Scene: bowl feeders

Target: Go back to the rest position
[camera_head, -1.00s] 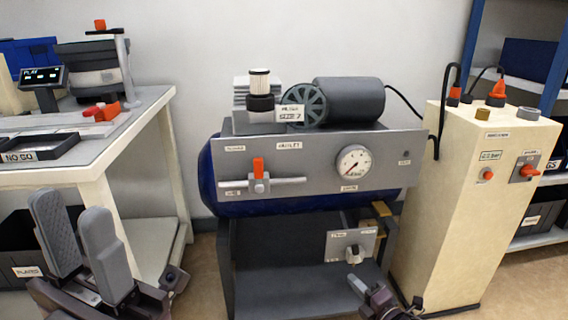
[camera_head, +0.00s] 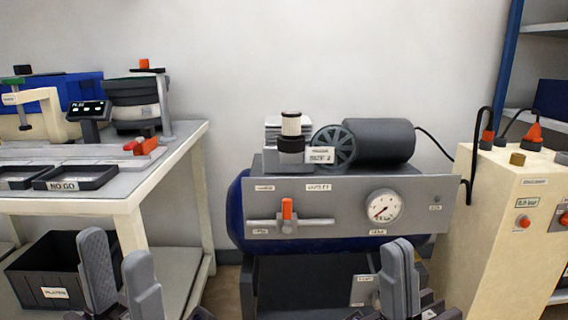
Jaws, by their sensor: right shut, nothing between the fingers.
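My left gripper (camera_head: 121,272) is at the bottom left of the head view, its two grey padded fingers pointing up and standing apart with nothing between them. My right gripper (camera_head: 400,272) is at the bottom, right of centre, in front of the compressor's lower part. Its grey fingers point up, are closed together and hold nothing. Both wrists are cut off by the bottom edge.
A compressor with a grey panel (camera_head: 350,205) and a gauge (camera_head: 384,206) stands in the middle. A white bench (camera_head: 130,195) with trays is on the left, above a black bin (camera_head: 45,270). A cream cabinet (camera_head: 490,225) is on the right.

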